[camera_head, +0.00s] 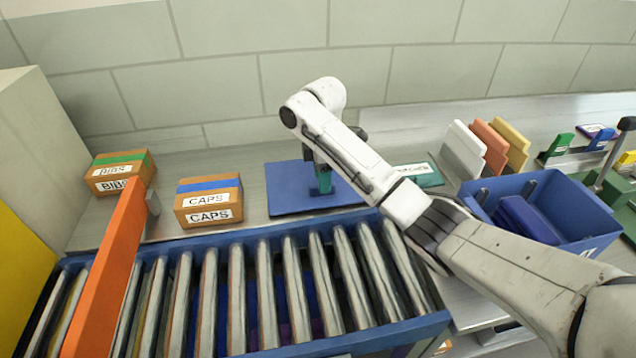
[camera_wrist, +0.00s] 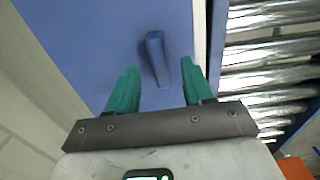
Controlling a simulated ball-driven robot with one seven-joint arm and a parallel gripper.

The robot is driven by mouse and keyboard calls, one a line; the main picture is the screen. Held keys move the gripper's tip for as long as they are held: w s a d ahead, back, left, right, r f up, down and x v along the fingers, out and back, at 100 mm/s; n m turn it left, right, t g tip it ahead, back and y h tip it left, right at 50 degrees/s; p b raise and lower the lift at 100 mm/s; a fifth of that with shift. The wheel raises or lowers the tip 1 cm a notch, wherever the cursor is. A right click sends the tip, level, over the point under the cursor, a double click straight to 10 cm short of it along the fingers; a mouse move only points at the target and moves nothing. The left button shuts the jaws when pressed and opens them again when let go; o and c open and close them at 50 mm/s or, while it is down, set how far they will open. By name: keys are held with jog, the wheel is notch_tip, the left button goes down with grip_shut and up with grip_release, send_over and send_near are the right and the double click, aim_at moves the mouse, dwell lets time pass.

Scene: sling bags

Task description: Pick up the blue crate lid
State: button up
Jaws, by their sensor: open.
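The blue crate lid (camera_head: 287,192) lies flat on the grey counter behind the roller conveyor. In the wrist view the lid (camera_wrist: 85,45) fills much of the picture, with a raised blue bar handle (camera_wrist: 157,58) on it. My gripper (camera_head: 322,182) points down over the lid's middle and hides the handle in the head view. In the wrist view its green fingers (camera_wrist: 160,80) are open, one on each side of the handle's near end. I see gaps between the handle and both fingers. I cannot tell how deep the fingertips reach.
The roller conveyor (camera_head: 262,298) runs along the front. A CAPS box (camera_head: 209,187) and a BIBS box (camera_head: 118,165) stand left of the lid. An orange bar (camera_head: 105,268) crosses the left side. An open blue crate (camera_head: 590,222) stands right, near upright coloured panels (camera_head: 492,142).

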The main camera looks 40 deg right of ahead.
jog(key=shift+f, duration=0.9)
grip_shut()
